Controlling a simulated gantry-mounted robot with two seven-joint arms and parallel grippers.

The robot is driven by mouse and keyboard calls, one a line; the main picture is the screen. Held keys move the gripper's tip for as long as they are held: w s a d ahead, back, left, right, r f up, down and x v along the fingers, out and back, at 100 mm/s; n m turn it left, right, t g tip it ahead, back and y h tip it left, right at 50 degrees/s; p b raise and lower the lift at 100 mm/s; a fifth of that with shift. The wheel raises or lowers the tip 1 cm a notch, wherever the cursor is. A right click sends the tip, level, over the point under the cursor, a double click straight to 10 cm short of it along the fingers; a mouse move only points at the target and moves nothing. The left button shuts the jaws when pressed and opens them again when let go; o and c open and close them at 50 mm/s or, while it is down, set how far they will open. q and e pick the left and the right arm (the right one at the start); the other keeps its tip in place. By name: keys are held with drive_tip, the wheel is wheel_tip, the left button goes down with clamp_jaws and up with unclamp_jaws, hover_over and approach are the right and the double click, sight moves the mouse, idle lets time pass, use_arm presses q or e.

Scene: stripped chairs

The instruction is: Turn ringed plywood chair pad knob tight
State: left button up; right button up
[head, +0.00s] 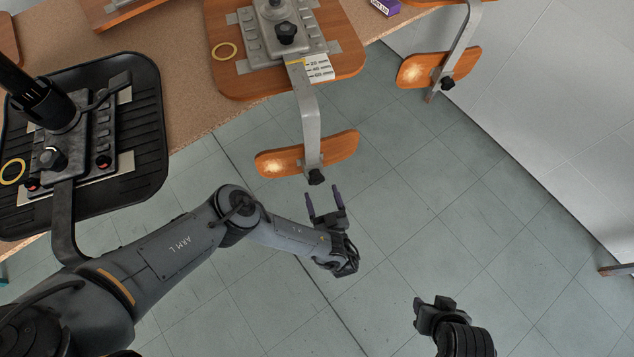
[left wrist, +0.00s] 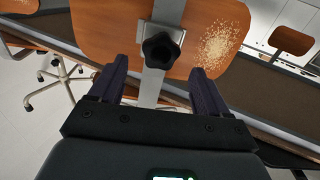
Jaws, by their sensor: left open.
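The plywood chair (head: 225,80) with a yellow ring (head: 224,51) on its seat lies upturned at the top middle of the head view. A metal bar runs from it to its plywood back pad (head: 278,161). The dark pad knob (head: 316,176) sits at the bar's end; it also shows in the left wrist view (left wrist: 161,50). My left gripper (head: 322,191) is open and empty, just short of the knob, its fingers pointing at it. In the left wrist view the knob appears ahead, between the fingertips (left wrist: 158,70). My right gripper (head: 436,311) is low at the right; its jaws are unclear.
A black plastic chair (head: 148,125), also with a yellow ring (head: 12,171), lies at the left of the brown worktop (head: 180,65). Another plywood pad (head: 415,70) with its own knob (head: 447,83) is at upper right. Tiled floor (head: 450,210) lies open below.

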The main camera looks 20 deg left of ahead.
sight(317, 182)
use_arm(q)
drive_tip(key=shift+b+x, duration=0.35)
drive_tip(key=shift+x, duration=2.55)
use_arm(e)
drive_tip(key=shift+a+f, duration=0.15)
drive_tip(key=shift+f, duration=0.6)
use_arm(q)
drive_tip(key=shift+c, duration=0.2)
drive_tip(key=c, duration=0.9)
